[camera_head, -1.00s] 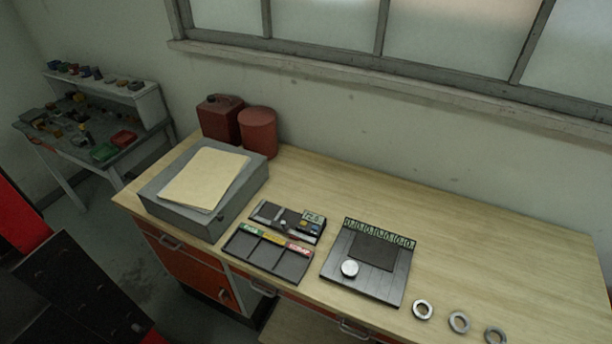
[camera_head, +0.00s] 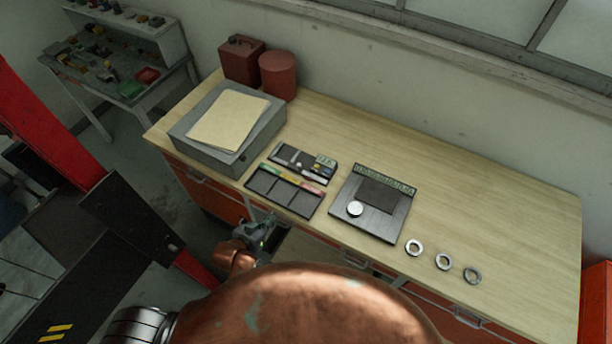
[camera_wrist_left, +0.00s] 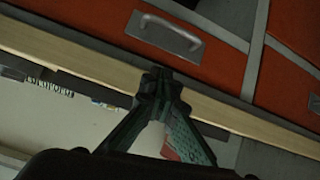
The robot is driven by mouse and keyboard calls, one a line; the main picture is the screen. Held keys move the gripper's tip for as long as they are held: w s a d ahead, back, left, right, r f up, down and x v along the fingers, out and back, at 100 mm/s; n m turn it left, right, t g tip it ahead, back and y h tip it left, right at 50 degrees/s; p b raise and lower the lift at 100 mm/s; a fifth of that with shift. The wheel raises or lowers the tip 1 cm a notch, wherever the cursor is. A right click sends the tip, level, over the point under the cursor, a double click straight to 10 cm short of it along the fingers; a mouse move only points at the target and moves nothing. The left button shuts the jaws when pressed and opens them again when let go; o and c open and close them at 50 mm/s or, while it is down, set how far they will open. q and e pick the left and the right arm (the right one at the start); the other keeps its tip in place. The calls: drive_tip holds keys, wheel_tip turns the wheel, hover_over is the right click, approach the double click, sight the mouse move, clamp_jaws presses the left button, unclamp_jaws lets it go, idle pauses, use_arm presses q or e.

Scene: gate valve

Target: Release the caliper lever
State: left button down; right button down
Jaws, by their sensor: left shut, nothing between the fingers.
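The caliper (camera_head: 302,163), small in the head view, lies in a dark case with a digital display at its right end, on the wooden bench. Its lever is too small to make out. My left gripper (camera_head: 264,233) is in front of the bench's front edge, below and to the left of the caliper case, apart from it. In the left wrist view the gripper (camera_wrist_left: 160,75) has its fingertips together with nothing between them, in front of the bench edge and drawers. My right gripper is not in view.
A three-part tray (camera_head: 284,194) lies just in front of the caliper. A dark plate with a round piece (camera_head: 355,208) is to its right, then three metal rings (camera_head: 443,262). A grey box (camera_head: 217,152) stands left. The bench's back right is clear.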

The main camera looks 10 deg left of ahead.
use_arm(q)
wheel_tip(320, 180, up, 8)
drive_tip(key=w+d+t, duration=0.1)
drive_tip(key=w+d, duration=0.1)
wheel_tip(320, 180, up, 2)
drive_tip(key=t+h+p, duration=0.2)
drive_tip(key=t+p, duration=0.1)
hover_over(307, 180)
drive_tip(key=s, duration=0.2)
drive_tip(key=shift+s+a+r, duration=0.15)
drive_tip(key=shift+s+a, duration=0.05)
drive_tip(key=shift+a, duration=0.1)
drive_tip(key=f, duration=0.3)
drive_tip(key=shift+w+d+f, duration=0.1)
drive_tip(key=shift+d+f, duration=0.05)
drive_tip(key=shift+d, duration=0.15)
drive_tip(key=shift+f, duration=0.55)
